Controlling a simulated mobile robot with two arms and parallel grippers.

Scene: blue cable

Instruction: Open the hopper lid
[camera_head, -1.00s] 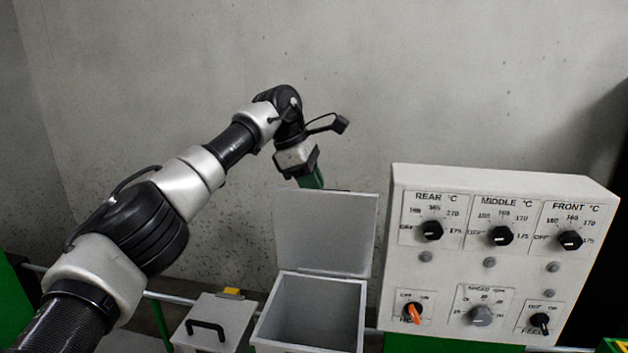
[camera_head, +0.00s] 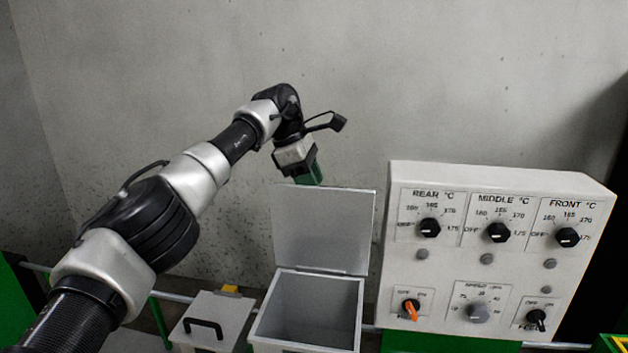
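The hopper (camera_head: 258,327) is a grey open-topped box at the bottom centre, and its inside looks empty. Its lid (camera_head: 322,230) stands raised, nearly upright, at the back edge of the box. My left arm comes in from the left, and my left gripper (camera_head: 308,176) is behind the upper left corner of the lid. The lid hides the gripper's lower end and fingertips, so I cannot tell whether it is open or shut or touching the lid. My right gripper is not in view.
A white control panel (camera_head: 387,270) with several knobs stands close on the right of the hopper. A smaller grey box with a black handle (camera_head: 204,327) is on the left. A concrete wall (camera_head: 450,80) is behind everything.

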